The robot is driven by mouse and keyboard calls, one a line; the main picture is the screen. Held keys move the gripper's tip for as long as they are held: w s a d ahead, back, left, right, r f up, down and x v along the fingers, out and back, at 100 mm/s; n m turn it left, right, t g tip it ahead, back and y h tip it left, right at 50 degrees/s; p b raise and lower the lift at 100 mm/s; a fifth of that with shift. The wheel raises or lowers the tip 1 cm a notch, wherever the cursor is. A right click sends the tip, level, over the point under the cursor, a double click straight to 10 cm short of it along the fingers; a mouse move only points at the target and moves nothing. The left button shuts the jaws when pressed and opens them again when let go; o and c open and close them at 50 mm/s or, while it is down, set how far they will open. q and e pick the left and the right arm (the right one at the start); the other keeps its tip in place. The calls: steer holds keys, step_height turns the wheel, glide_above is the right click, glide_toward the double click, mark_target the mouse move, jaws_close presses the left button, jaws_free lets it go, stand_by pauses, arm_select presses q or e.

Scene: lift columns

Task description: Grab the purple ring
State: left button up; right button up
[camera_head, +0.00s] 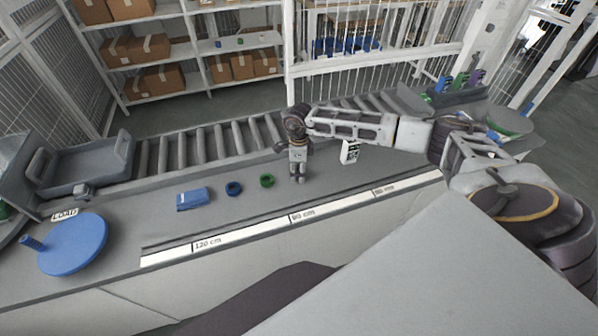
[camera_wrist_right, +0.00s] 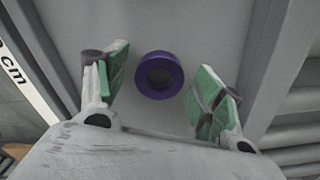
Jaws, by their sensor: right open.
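The purple ring (camera_wrist_right: 160,75) lies flat on the grey bench top in the right wrist view. It sits between the two green-padded fingers of my right gripper, apart from both. In the head view the ring is hidden by my right gripper (camera_head: 298,176), which points down at the bench to the right of the green ring (camera_head: 267,181). My right gripper is open and empty. How high its fingertips are above the bench is hard to tell. My left gripper is not in view.
A blue ring (camera_head: 233,189) and a blue block (camera_head: 193,199) lie left of the green ring. A blue disc with a peg (camera_head: 75,247) is at the far left. A roller conveyor (camera_head: 205,145) runs behind, with a grey tray (camera_head: 88,166). A white card (camera_head: 350,152) stands right of my gripper.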

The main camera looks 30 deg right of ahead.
stand_by(0.3)
steer(key=c, duration=1.1)
steer(key=shift+r, duration=0.15)
steer(key=shift+c, duration=0.2)
step_height(320, 180, up, 10)
steer(key=b, duration=0.1)
steer(key=shift+b, duration=0.35)
